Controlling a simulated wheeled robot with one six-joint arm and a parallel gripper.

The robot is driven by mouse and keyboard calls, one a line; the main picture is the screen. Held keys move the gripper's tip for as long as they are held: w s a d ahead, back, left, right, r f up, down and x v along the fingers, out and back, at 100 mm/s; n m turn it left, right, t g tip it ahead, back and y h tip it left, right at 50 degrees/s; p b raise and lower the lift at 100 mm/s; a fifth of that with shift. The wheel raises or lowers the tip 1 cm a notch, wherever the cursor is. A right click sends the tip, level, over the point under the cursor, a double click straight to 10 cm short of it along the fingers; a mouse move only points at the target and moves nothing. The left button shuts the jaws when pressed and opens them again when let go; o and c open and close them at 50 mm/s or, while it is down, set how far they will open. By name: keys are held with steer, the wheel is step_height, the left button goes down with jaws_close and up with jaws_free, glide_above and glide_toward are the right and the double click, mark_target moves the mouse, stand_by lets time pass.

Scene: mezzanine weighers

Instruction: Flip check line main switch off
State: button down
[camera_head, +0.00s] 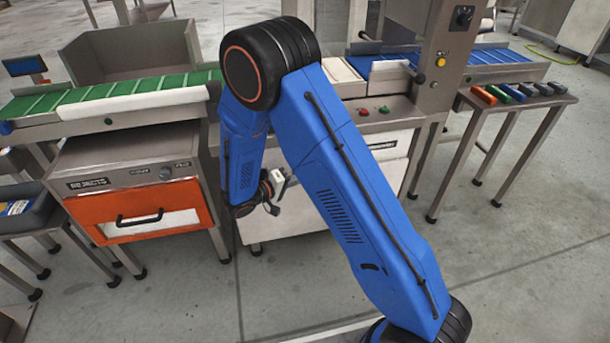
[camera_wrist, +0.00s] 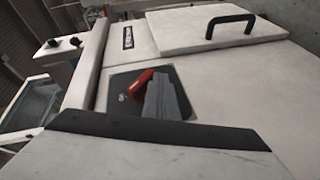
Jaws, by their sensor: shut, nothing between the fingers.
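The main switch shows in the wrist view as a red handle (camera_wrist: 140,83) on a dark square plate (camera_wrist: 122,92) set in a pale cabinet front. My gripper (camera_wrist: 160,82) is shut, and its grey fingers lie right beside the red handle, covering part of the plate. Whether the fingers touch the handle I cannot tell. In the head view my gripper (camera_head: 273,208) is low in front of the pale cabinet (camera_head: 290,222) under the line. The switch does not show there; my arm stands in front of that area.
A green belt (camera_head: 150,86) runs left and a blue belt (camera_head: 495,57) right. An orange-fronted bin (camera_head: 150,208) stands left of my arm. A small table with several coloured blocks (camera_head: 500,94) stands right. In the wrist view, a panel with a black handle (camera_wrist: 230,22) lies near the switch.

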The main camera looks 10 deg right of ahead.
steer(key=shift+d+f+h, duration=0.4)
steer(key=shift+d+f, duration=0.05)
stand_by(0.9)
stand_by(0.5)
steer(key=f+v, duration=0.2)
steer(key=v, duration=1)
steer(key=shift+w+a+f, duration=0.25)
steer(key=shift+f, duration=0.1)
